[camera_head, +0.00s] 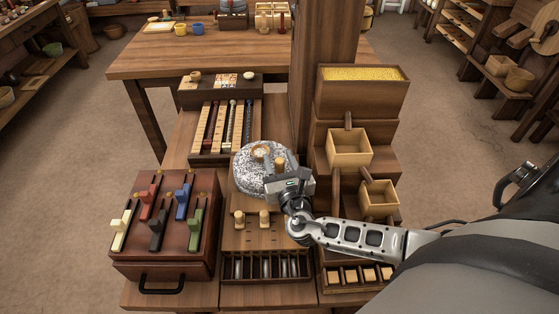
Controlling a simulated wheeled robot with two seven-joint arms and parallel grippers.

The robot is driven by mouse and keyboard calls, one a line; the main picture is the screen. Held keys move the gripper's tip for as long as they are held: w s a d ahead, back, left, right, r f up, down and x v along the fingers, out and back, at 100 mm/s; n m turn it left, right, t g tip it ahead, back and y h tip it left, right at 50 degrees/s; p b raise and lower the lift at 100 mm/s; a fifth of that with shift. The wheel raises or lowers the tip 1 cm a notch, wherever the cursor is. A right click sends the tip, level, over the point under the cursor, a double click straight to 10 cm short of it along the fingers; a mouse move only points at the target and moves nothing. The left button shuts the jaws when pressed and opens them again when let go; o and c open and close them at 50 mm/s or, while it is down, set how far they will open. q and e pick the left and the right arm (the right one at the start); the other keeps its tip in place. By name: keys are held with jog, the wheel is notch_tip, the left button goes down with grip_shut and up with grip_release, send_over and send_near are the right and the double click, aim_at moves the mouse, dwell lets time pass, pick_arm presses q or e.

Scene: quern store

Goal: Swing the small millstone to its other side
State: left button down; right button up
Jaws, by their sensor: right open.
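The small millstone (254,179) is a round, speckled grey stone on a wooden stand in the middle of the bench. A pale round piece (261,153) and a wooden peg (280,163) stand on its top. My right gripper (281,176) is open at the stone's right side, close by the peg; I cannot tell whether it touches the peg. The gripper and wrist hide the stone's right edge. Two wooden pegs (252,218) stand on the board in front of the stone. My left gripper is not in view.
A box with coloured levers (165,212) stands at the left. Stepped wooden bins with a grain-filled trough (362,74) stand at the right. A slatted rack (226,127) lies behind the stone, and a thick post (322,70) rises behind it. A table (190,61) stands farther back.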

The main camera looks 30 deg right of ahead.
grip_shut()
jog(key=shift+a, duration=0.15)
jog(key=m+g+h, duration=0.1)
jog(key=a+m+g+h, duration=0.1)
jog(key=h, duration=0.1)
jog(key=a+m+h, duration=0.1)
jog(key=h, duration=0.1)
jog(key=shift+f+m+g, duration=0.1)
jog(key=shift+m+g, duration=0.3)
jog(key=m+g+h, duration=0.1)
jog(key=a+m+g+h+b, duration=0.1)
jog(key=h, duration=0.1)
jog(key=shift+w+a+g, duration=0.15)
jog(key=shift+w+g, duration=0.05)
jog(key=shift+g, duration=0.1)
jog(key=shift+w+a+m+g+h+b, duration=0.1)
jog(key=shift+a+m+g+h+b, duration=0.1)
jog(key=shift+m+g+h+b, duration=0.4)
grip_release()
